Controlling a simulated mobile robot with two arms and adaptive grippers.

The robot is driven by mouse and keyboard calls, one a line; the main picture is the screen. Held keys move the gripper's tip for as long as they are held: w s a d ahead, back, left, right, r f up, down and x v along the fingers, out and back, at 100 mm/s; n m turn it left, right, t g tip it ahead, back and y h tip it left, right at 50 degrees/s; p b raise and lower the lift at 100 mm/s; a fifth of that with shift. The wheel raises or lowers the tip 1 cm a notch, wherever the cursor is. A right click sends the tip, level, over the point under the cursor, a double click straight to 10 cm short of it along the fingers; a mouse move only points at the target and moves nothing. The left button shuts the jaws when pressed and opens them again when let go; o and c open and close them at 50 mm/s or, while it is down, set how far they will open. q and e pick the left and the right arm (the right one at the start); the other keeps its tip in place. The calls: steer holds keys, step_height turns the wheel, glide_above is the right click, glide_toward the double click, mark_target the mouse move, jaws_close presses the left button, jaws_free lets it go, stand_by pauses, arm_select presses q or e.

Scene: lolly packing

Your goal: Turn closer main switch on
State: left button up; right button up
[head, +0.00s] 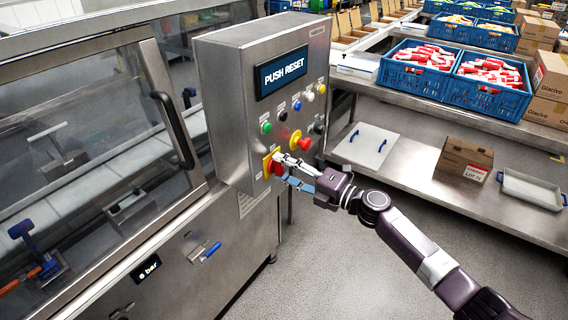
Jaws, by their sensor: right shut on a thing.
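The closer's grey control cabinet (227,80) stands in the middle of the head view. Its display (283,72) reads "PUSH RESET". The main switch (275,167), a red knob on a yellow plate, sits low on the cabinet's front. My right gripper (284,166) reaches it from the right and is shut on the red knob. The fingers cover part of the knob, so its exact angle is hard to tell. My left gripper is not in view.
Just above are a red mushroom button (304,143) on yellow, a black knob (319,127) and several coloured buttons. The guarded machine with a door handle (174,130) is at left. A steel bench with blue crates (416,80) is at right. Open floor lies below my arm.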

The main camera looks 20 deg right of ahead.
steer(key=shift+m+p, duration=0.4)
steer(key=shift+m, duration=0.4)
steer(key=o, duration=1.2)
steer(key=shift+c, duration=0.2)
steer(key=shift+s+d, duration=0.1)
steer(key=v, duration=1.1)
steer(key=shift+s+d, duration=0.3)
steer(key=shift+f, duration=0.1)
